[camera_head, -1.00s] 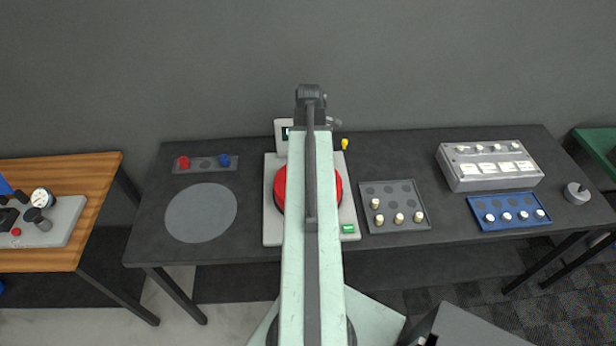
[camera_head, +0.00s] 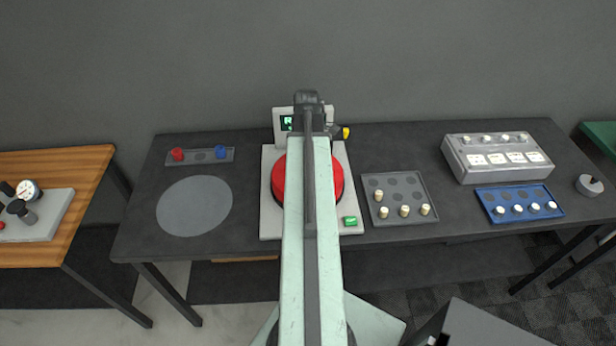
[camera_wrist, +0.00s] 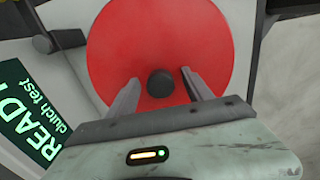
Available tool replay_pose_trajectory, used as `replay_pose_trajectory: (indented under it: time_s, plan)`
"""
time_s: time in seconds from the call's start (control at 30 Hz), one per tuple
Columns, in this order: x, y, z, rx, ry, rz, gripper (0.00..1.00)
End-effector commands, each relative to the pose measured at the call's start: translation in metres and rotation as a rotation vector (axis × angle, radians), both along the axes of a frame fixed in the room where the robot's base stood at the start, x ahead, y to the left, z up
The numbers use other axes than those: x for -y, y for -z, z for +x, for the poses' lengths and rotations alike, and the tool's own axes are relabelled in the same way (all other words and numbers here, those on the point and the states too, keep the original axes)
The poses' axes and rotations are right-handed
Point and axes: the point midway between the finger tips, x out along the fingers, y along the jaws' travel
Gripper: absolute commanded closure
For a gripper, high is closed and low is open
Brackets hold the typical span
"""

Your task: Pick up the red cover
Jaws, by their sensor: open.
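The red cover (camera_head: 337,180) is a round red disc on the light grey machine (camera_head: 271,220) in the middle of the dark table. In the head view my arm hides its middle. In the wrist view the red cover (camera_wrist: 165,42) fills the centre, with a dark round knob (camera_wrist: 160,83) at its middle. My gripper (camera_wrist: 158,88) is open, with one finger on each side of the knob in the picture. I cannot tell how far the fingertips are above the cover. In the head view my arm hides the fingers.
A screen reading READY, clutch test (camera_wrist: 35,115), stands at the machine's back. A grey tray with pale pegs (camera_head: 421,224) is to the right, then a blue tray (camera_head: 493,193) and a grey box (camera_head: 470,170). A grey disc (camera_head: 195,206) and small rack (camera_head: 201,156) are left.

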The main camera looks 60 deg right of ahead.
Motion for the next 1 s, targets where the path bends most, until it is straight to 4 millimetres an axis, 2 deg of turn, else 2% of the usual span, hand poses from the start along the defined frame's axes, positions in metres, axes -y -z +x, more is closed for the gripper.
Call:
replay_pose_trajectory:
  time_s: [0.07, 0.1, 0.3, 0.6, 0.73, 0.87, 1.0]
  plan:
    - [0.000, -0.002, 0.000, 0.000, 0.000, 0.000, 0.41]
    - [0.000, -0.002, 0.000, 0.000, -0.001, 0.000, 0.46]
    - [0.000, -0.002, 0.000, 0.000, -0.001, 0.000, 1.00]
    - [0.000, -0.002, 0.001, 0.000, -0.001, 0.000, 1.00]
    - [-0.001, -0.008, 0.001, 0.000, -0.002, 0.000, 1.00]
    - [-0.001, -0.025, 0.001, 0.000, -0.002, 0.000, 1.00]
    - [-0.001, -0.053, 0.001, 0.000, -0.002, 0.000, 1.00]
